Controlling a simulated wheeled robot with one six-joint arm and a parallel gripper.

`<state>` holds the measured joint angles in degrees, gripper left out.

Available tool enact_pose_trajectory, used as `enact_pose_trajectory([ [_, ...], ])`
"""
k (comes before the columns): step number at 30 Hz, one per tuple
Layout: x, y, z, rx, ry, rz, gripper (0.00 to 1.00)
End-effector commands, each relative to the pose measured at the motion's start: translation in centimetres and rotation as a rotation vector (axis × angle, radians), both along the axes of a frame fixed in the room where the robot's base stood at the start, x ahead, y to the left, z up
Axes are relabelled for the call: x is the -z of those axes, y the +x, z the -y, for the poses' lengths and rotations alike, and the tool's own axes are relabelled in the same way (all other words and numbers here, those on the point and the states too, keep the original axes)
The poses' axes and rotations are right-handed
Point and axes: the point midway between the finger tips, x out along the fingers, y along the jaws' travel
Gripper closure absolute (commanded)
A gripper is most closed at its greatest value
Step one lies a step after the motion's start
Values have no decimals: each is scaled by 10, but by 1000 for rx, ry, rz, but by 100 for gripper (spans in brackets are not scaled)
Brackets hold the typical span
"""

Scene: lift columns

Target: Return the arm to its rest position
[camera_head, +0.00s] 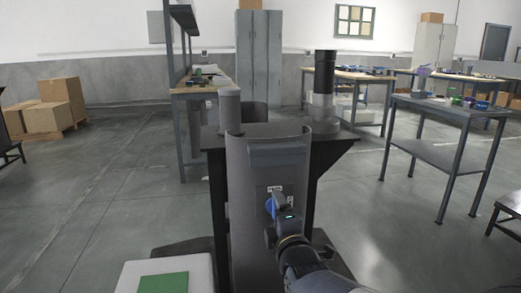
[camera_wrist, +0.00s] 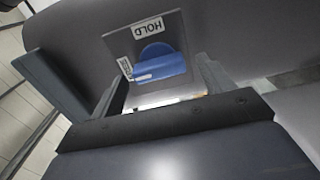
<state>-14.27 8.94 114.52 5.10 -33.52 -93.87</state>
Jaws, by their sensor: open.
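My gripper (camera_head: 277,207) is in front of the dark curved lift column (camera_head: 245,225) in the head view. In the wrist view its two fingers (camera_wrist: 160,78) are apart, one on each side of a blue knob (camera_wrist: 160,66). I cannot tell whether either finger touches the knob. The knob sits on a grey plate (camera_wrist: 120,42) on the column. A HOLD label (camera_wrist: 148,28) is above it, and a second label (camera_wrist: 125,68), too small to read, is at its left. The white mark on the knob's handle is at its left end. In the head view the knob (camera_head: 269,206) is partly hidden by my gripper.
A dark table top (camera_head: 335,146) lies behind the column. A white block with a green top (camera_head: 163,283) is at the lower left. A grey workbench (camera_head: 450,150) with small items stands at the right. Cardboard boxes (camera_head: 62,95) are at the far left.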

Motion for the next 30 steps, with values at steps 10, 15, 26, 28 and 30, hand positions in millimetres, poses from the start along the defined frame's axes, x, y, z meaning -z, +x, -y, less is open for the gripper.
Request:
enact_pose_trajectory([
  [10, -2, -15, 3, -1, -21, 5, 24],
  [15, -3, -42, 8, -1, -21, 5, 24],
  [26, -3, -107, 21, -1, -22, 7, 24],
  [28, 3, -96, 19, 0, -23, 5, 24],
  [30, 3, -82, 17, 1, -23, 5, 24],
])
